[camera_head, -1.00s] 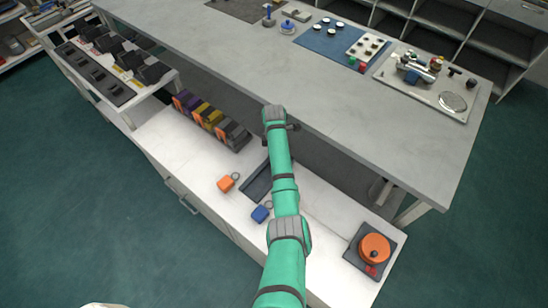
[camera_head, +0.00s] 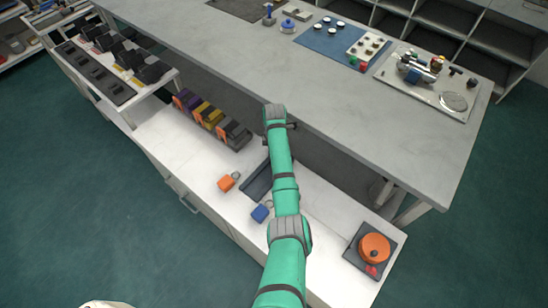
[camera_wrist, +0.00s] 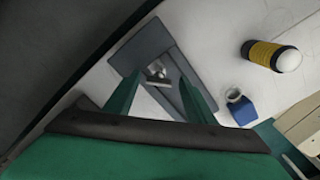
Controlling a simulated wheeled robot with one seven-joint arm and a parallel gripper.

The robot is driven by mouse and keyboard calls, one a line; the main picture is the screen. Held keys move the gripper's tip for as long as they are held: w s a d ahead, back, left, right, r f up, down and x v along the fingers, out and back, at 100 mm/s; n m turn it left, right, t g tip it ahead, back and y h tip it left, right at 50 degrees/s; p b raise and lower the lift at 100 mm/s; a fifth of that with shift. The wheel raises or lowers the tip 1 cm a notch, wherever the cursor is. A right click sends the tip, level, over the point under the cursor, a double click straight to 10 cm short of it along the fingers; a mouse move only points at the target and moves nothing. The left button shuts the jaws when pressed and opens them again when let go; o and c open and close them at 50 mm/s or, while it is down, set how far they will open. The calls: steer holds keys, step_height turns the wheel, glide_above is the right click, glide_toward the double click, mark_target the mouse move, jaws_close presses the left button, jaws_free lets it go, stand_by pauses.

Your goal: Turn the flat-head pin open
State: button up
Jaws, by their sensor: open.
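I cannot pick out the flat-head pin with certainty. In the wrist view a small metallic piece (camera_wrist: 157,72) sits on a dark grey tray or plate (camera_wrist: 152,42), between my fingertips as seen from above. My gripper (camera_wrist: 159,80) is open, with its two green fingers apart over the tray and nothing seen held. Whether the fingers touch the tray I cannot tell. In the head view my gripper is hidden by my arm. A dark tray (camera_head: 255,182) shows there on the lower white shelf, just left of my arm. A metal panel with fittings (camera_head: 428,90) lies on the upper bench at right.
The grey bench (camera_head: 335,115) overhangs the shelf.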

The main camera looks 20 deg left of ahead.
step_height(320, 180, up, 10)
steer(key=shift+r, duration=0.2)
steer(key=shift+s, duration=0.1)
